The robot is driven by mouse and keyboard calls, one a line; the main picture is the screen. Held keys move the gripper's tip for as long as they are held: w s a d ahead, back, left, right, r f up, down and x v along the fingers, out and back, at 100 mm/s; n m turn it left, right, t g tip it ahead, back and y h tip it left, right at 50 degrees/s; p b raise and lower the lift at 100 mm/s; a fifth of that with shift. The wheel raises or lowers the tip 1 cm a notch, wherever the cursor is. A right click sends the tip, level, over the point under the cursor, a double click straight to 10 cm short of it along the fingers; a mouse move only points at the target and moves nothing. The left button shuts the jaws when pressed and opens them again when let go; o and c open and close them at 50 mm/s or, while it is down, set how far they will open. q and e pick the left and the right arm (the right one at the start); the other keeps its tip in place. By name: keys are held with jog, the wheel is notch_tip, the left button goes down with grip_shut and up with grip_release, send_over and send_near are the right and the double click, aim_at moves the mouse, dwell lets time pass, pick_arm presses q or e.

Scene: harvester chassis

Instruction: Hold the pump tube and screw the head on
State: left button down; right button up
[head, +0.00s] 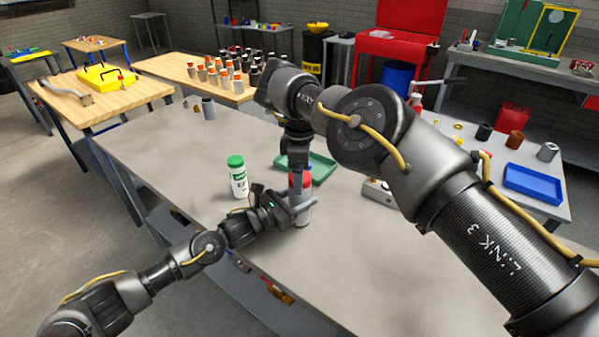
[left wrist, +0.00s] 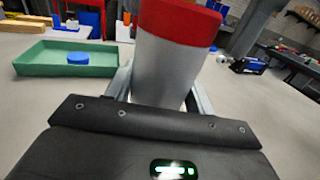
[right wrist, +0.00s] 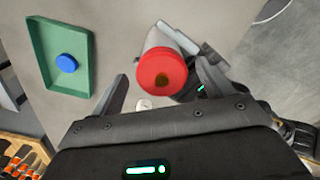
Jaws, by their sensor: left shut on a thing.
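The pump tube (head: 304,216) is a grey cylinder that stands upright on the grey table. A red head or collar (head: 307,181) sits at its top; I cannot tell how tightly. My left gripper (head: 297,207) is shut around the grey tube from the side, below the red part. The left wrist view shows the tube (left wrist: 168,70) between the fingers, with the red band (left wrist: 180,22) above. My right gripper (right wrist: 163,72) points down from above with its fingers apart. The red top (right wrist: 170,66), with a dark brown centre, shows between them, with gaps on both sides.
A green tray (right wrist: 39,55) holding a blue disc (right wrist: 66,63) lies behind the tube. A white bottle with a green cap (head: 237,178) stands to the left. A grey table (head: 170,150) has free room at left and front. Another table holds a blue tray (head: 533,183).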

pick_arm(q)
jog(key=shift+r, duration=0.1)
pick_arm(e)
jog(key=shift+r, duration=0.1)
notch_tip(320, 180, up, 7)
jog(key=shift+r, duration=0.15)
dwell(0.3)
pick_arm(q)
jog(key=shift+c, duration=2.3)
grip_release()
jog(key=b+v, duration=0.2)
jog(key=v, duration=0.7)
jog(key=shift+s+a, duration=0.2)
jog(key=shift+a, duration=0.1)
pick_arm(e)
notch_tip(320, 180, down, 2)
jog(key=shift+f, duration=0.25)
pick_arm(q)
jog(key=shift+s+a+b, duration=0.3)
jog(key=shift+s+a, duration=0.05)
jog(key=shift+a, duration=0.1)
pick_arm(e)
jog(key=shift+f, duration=0.1)
pick_arm(q)
jog(key=shift+d, duration=0.1)
pick_arm(e)
jog(key=shift+d, duration=0.1)
